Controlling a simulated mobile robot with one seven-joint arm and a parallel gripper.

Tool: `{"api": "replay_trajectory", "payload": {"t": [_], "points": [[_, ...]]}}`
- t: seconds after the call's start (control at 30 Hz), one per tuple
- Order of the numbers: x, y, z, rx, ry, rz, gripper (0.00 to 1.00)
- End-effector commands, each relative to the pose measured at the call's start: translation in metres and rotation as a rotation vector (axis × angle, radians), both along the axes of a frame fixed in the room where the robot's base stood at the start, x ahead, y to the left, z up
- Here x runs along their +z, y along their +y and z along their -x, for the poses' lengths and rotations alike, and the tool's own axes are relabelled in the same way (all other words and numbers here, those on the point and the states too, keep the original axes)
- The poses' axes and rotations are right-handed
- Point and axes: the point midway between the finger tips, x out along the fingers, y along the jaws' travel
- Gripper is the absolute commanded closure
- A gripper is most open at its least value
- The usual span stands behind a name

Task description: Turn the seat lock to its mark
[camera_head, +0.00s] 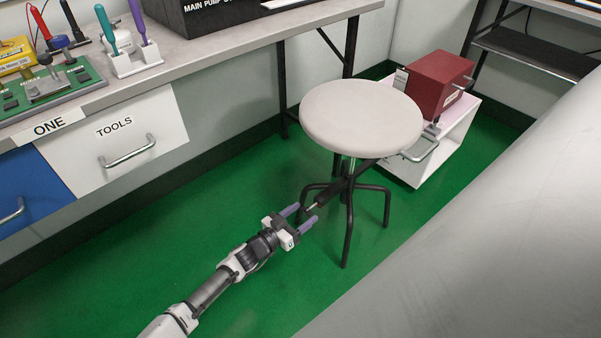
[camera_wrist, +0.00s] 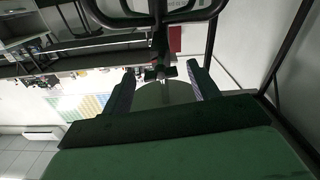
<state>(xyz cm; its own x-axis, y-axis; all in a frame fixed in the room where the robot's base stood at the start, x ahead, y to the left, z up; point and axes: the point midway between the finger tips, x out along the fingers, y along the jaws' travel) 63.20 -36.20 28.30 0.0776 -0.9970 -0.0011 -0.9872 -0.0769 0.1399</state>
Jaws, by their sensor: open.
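A stool with a round, pale seat (camera_head: 362,117) stands on the green floor in the head view. Below the seat, a dark lever with a reddish part (camera_head: 322,201), which looks like the seat lock, sticks out from the post (camera_head: 350,187) toward my gripper. My gripper (camera_head: 305,214) is open, with its two purple fingers close to the lever's outer end. In the wrist view, my gripper (camera_wrist: 161,68) shows a dark fitting (camera_wrist: 158,73) between its fingers. I cannot tell whether they touch it. The lock's mark cannot be made out.
Black stool legs (camera_head: 347,235) spread just beyond my gripper. A white cabinet with a red box (camera_head: 437,80) stands behind the stool. A bench with a TOOLS drawer (camera_head: 115,143) is at left. A large grey surface (camera_head: 500,240) fills the right. The floor at left is clear.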

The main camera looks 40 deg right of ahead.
Motion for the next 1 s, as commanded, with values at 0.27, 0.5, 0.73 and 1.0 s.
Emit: {"api": "replay_trajectory", "payload": {"t": [0.27, 0.5, 0.73, 1.0], "points": [[0.0002, -0.0004, -0.0003, 0.0, 0.0, 0.0, 0.45], [0.0001, -0.0002, -0.0001, 0.0, 0.0, 0.0, 0.77], [-0.0003, -0.0001, -0.0006, 0.001, -0.07, -0.003, 0.85], [0.0006, 0.0, -0.0007, 0.0, -0.158, -0.01, 0.85]]}}
